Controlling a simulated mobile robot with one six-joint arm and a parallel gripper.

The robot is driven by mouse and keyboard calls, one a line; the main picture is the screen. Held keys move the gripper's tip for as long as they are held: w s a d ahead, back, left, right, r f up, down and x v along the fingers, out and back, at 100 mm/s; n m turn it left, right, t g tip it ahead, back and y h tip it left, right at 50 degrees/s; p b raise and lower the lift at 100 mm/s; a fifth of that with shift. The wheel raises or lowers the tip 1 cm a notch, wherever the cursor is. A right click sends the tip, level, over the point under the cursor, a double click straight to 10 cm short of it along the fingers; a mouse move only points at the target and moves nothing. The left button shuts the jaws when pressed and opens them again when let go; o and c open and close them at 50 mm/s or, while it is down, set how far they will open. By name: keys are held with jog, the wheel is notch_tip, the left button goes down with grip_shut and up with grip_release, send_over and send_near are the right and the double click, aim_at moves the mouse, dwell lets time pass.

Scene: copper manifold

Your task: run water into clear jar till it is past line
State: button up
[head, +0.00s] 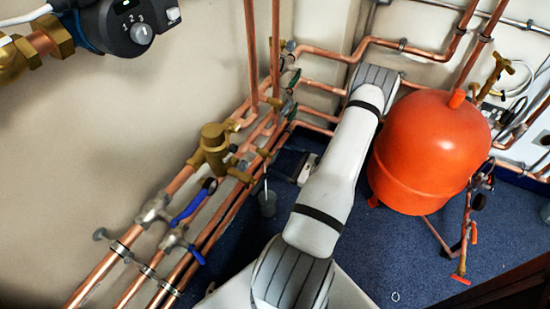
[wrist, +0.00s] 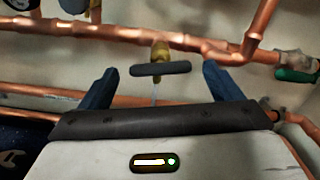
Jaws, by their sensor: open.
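In the wrist view a brass tap (wrist: 160,50) with a dark crossbar handle (wrist: 160,69) stands between the spread blue fingers of my gripper (wrist: 160,86). The gripper is open, and no contact with the handle shows. A thin pale streak drops below the handle; it looks like water. In the head view a small greyish clear jar (head: 267,203) stands on the blue floor by the pipes, with a thin pale vertical streak above it. Its line and water level are too small to read. The jar is not seen in the wrist view.
Copper pipes (head: 205,225) run along the wall, with blue-lever valves (head: 193,203) and a brass fitting (head: 214,147). A large orange tank (head: 430,150) stands at right.

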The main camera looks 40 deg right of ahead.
aim_at(274, 156)
jog(key=shift+b+x, duration=0.3)
jog(key=shift+x, duration=1.45)
jog(key=c, duration=1)
jog(key=shift+r+m+p, duration=0.1)
jog(key=shift+m+p, duration=0.6)
jog(key=shift+m, duration=1)
jog(key=o, duration=1)
jog(key=shift+d, duration=0.1)
